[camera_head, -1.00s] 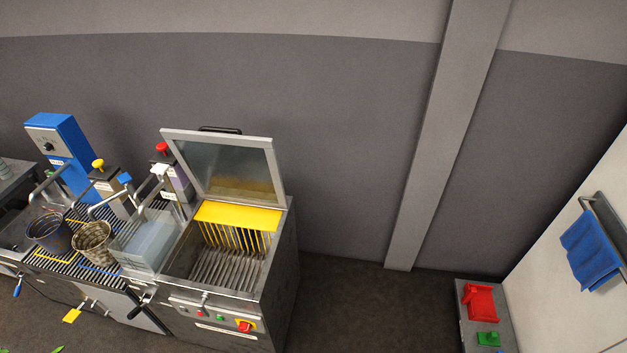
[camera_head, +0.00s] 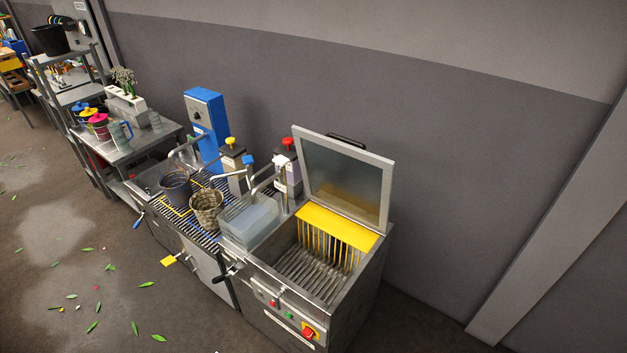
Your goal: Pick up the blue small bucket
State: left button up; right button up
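A small dark blue bucket (camera_head: 175,188) stands upright on the slatted grate of the metal wash station, left of centre. A mottled beige-brown bucket (camera_head: 207,213) stands close to its right on the same grate. Both look open at the top; what is inside the blue one is too small to tell. Neither of my grippers shows in the head view, and nothing is touching the blue bucket.
A translucent bin (camera_head: 249,222) and an open-lidded machine (camera_head: 312,277) are right of the buckets. Taps and a blue dispenser (camera_head: 206,125) rise behind. A side table (camera_head: 122,157) with colourful containers is at left. Open floor with scattered leaves (camera_head: 92,327) lies in front.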

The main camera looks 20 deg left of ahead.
aim_at(175, 184)
jog(key=i+l+u, duration=0.15)
jog(key=u, duration=0.35)
jog(key=i+l+u, duration=0.2)
jog(key=u, duration=0.3)
jog(key=i+l+u, duration=0.2)
jog(key=u, duration=0.3)
jog(key=l+u, duration=0.95)
jog(key=l, duration=2.5)
jog(key=j, duration=0.6)
jog(key=k+j, duration=0.15)
jog(key=j, duration=0.5)
jog(key=j+z, duration=0.1)
jog(key=j, duration=0.5)
jog(key=i+j+z, duration=0.1)
jog(key=j+z, duration=1.25)
jog(key=k+j+z, duration=0.1)
jog(key=j+z, duration=0.35)
jog(key=k+j+z, duration=0.2)
jog(key=j+z, duration=0.25)
jog(key=i+j+z, duration=0.15)
jog(key=j+z, duration=0.2)
jog(key=j, duration=1.25)
jog(key=j+z, duration=0.35)
jog(key=j, duration=1.2)
